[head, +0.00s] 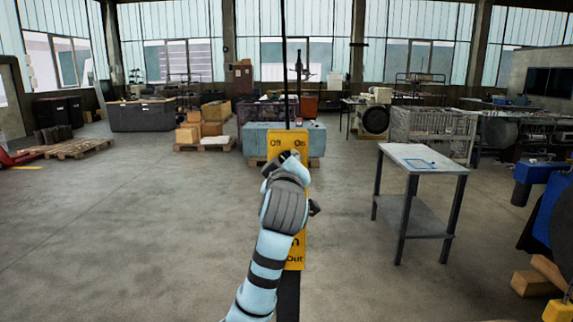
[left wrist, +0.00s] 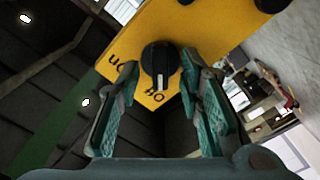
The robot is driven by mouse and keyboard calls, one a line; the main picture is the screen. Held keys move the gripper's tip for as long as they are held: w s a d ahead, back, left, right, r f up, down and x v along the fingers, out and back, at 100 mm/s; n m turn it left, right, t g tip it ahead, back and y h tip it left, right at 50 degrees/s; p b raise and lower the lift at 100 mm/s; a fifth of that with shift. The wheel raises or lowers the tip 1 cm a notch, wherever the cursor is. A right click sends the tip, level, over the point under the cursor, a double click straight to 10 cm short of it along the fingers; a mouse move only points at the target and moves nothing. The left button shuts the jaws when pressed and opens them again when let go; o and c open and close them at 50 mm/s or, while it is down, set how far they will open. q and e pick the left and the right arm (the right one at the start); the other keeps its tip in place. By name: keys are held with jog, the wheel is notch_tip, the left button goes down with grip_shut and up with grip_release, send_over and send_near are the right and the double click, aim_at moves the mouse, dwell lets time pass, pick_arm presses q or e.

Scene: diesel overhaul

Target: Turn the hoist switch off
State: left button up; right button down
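The yellow hoist control box (head: 288,137) hangs upright in the middle of the head view, with "Off" at its upper left and "On" at its upper right. My left arm hides its middle. My left gripper (head: 283,160) is at the upper part of the box, just below these labels. In the left wrist view the black round switch knob (left wrist: 160,58) sits between the fingertips of my left gripper (left wrist: 164,78). The fingers are apart, one on each side of the knob; contact is unclear. The knob's white mark is on the side near the "Off" label. My right gripper is not in view.
A black cable (head: 284,60) runs up from the box. A grey table (head: 422,158) stands to the right, and a blue chest (head: 255,140) stands behind. The floor to the left is clear.

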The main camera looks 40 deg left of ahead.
pick_arm(q)
jog(key=v, duration=1.2)
